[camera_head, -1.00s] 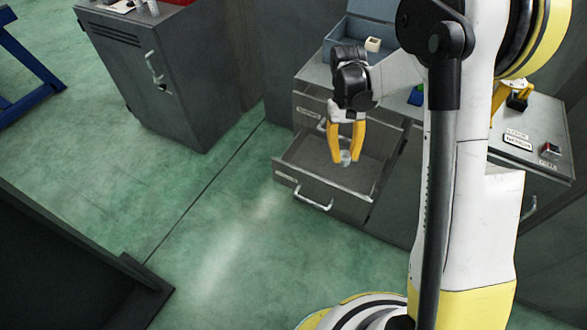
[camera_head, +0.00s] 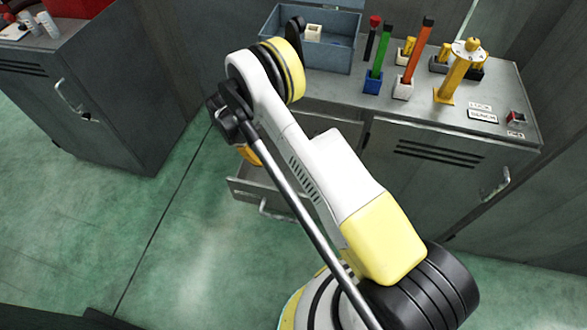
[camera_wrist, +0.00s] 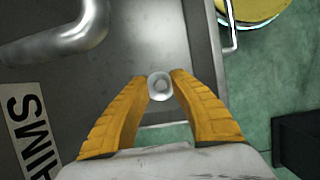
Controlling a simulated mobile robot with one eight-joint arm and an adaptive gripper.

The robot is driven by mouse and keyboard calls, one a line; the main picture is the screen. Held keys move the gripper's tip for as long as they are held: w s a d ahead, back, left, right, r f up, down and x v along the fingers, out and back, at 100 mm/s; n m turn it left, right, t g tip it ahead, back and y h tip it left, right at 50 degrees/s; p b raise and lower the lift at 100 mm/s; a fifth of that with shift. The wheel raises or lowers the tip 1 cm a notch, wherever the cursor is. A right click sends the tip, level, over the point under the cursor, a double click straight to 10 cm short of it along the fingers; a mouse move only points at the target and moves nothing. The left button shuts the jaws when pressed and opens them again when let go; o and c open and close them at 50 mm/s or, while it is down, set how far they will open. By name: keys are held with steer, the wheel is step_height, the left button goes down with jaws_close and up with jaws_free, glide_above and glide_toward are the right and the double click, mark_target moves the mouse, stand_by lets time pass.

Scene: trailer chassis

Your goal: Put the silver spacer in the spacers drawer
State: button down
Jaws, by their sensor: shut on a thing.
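My gripper (camera_wrist: 159,80) is shut on the silver spacer (camera_wrist: 161,88), a small round ring held between the yellow fingertips in the wrist view. In the head view my arm hides the spacer and most of my gripper; part of a yellow finger (camera_head: 251,154) shows. A lower drawer (camera_head: 243,190) of the grey cabinet stands open. In the wrist view its bare interior (camera_wrist: 155,40) lies behind the spacer, which appears held above it. No label on this open drawer is readable. A drawer front labelled SHIMS (camera_wrist: 30,128) is at the left in the wrist view.
A large handle (camera_wrist: 55,35) juts out near my gripper in the wrist view. On the cabinet top stand a blue-grey box (camera_head: 335,55), coloured posts in small blocks, and a yellow stand (camera_head: 455,78). Another grey cabinet (camera_head: 85,95) is at the left. Open green floor lies between.

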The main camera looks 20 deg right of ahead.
steer(key=b, duration=0.5)
glide_toward(283, 187)
steer(key=a+f, duration=0.1)
steer(key=w+a+f, duration=0.1)
steer(key=f, duration=0.1)
steer(key=w+a+f, duration=0.1)
steer(key=f, duration=0.1)
steer(key=shift+w+a+f, duration=0.1)
steer(key=shift+f, duration=0.05)
steer(key=s+d, duration=0.1)
steer(key=s+d+p, duration=0.1)
steer(key=d, duration=0.1)
steer(key=shift+r, duration=0.2)
steer(key=s+d+b, duration=0.1)
steer(key=s+d+f+b, duration=0.1)
steer(key=d, duration=0.1)
steer(key=shift+s+d, duration=0.3)
steer(key=shift+s, duration=0.1)
steer(key=shift+f, duration=0.1)
steer(key=shift+f, duration=0.15)
steer(key=c, duration=1.2)
jaws_free()
steer(key=shift+c, duration=0.2)
